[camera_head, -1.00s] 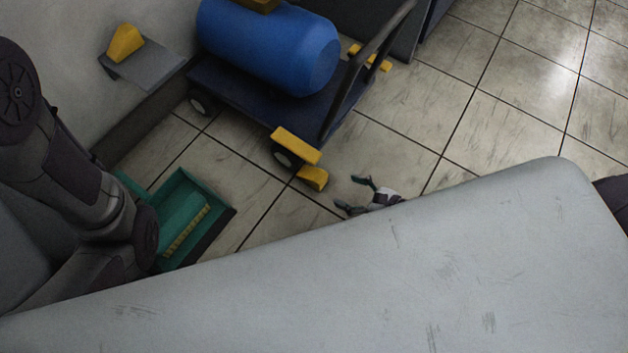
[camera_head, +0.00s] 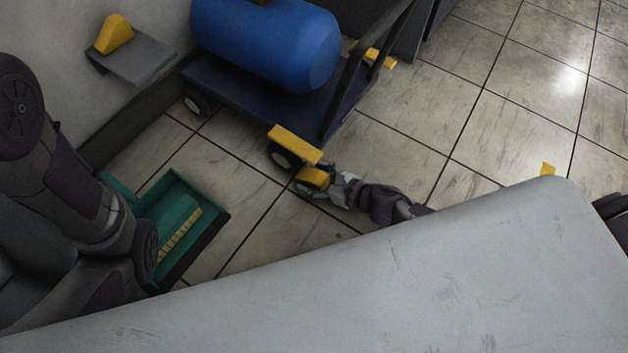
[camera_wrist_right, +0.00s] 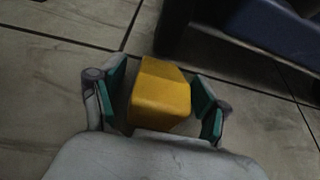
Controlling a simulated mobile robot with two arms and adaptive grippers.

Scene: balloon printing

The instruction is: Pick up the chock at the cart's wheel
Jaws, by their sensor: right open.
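The yellow chock (camera_head: 313,177) sits on the floor at the front wheel (camera_head: 284,157) of the dark blue cart (camera_head: 245,92). My right gripper (camera_head: 314,182) is at the chock. In the right wrist view the chock (camera_wrist_right: 158,92) stands between the two green-padded fingers of my right gripper (camera_wrist_right: 160,98), which are open on either side of it. A narrow gap shows at the left finger; contact at the right finger is hard to tell. My left arm comes in at the left of the head view, but its gripper is not visible.
A blue tank (camera_head: 265,45) lies on the cart, which has a dark handle (camera_head: 365,65). A green dustpan-like tray (camera_head: 178,215) is on the floor at left. Another yellow chock (camera_head: 114,34) sits on a grey wall shelf (camera_head: 138,63). A yellow object (camera_head: 547,169) shows at right.

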